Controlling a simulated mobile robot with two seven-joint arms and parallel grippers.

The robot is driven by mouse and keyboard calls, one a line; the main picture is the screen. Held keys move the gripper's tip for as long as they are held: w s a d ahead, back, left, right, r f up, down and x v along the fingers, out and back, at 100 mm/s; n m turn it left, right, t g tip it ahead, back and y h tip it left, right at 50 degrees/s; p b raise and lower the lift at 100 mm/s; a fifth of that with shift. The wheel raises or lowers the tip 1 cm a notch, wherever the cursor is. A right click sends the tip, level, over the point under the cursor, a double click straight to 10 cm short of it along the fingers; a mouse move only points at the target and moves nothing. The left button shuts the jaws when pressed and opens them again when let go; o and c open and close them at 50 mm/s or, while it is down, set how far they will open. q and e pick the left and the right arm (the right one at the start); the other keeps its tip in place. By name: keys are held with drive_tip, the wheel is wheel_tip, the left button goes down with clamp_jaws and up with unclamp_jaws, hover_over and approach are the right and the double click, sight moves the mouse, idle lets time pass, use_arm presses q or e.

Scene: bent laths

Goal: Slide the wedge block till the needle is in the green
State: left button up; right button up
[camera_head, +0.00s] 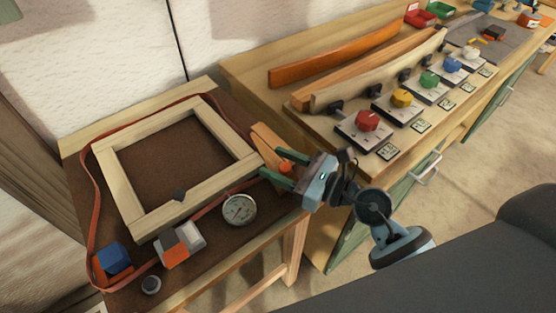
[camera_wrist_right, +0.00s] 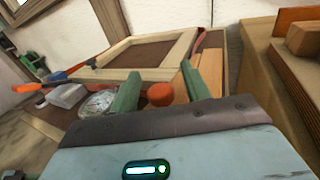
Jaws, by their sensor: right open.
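A wooden wedge block (camera_head: 268,142) lies at the right end of the brown table, by the corner of a pale wooden frame (camera_head: 135,215). An orange knob (camera_head: 285,167) sits by the wedge's near end. My right gripper (camera_head: 272,162) is open, its green fingers on either side of the knob; in the right wrist view the knob (camera_wrist_right: 160,94) shows between the fingers, with the wedge (camera_wrist_right: 181,91) behind. An orange strap (camera_head: 90,180) runs around the frame. A round dial gauge (camera_head: 239,209) lies in front; its needle and green zone are too small to read. My left gripper is not in view.
A grey-and-orange block (camera_head: 181,246), a blue block (camera_head: 111,259) and a small round piece (camera_head: 151,285) are at the table's front left. A bench (camera_head: 250,85) with bent laths (camera_head: 335,55) and coloured knobs (camera_head: 368,120) stands at the right.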

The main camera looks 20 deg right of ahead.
sight(268, 162)
drive_tip(key=shift+w+a, duration=0.3)
drive_tip(key=shift+c, duration=0.5)
clamp_jaws()
drive_tip(key=shift+w+a, duration=0.3)
drive_tip(key=shift+w, duration=0.55)
drive_tip(key=shift+w+a, duration=0.25)
drive_tip(key=shift+w, duration=0.55)
drive_tip(key=shift+o, duration=0.5)
unclamp_jaws()
drive_tip(key=shift+s, duration=0.1)
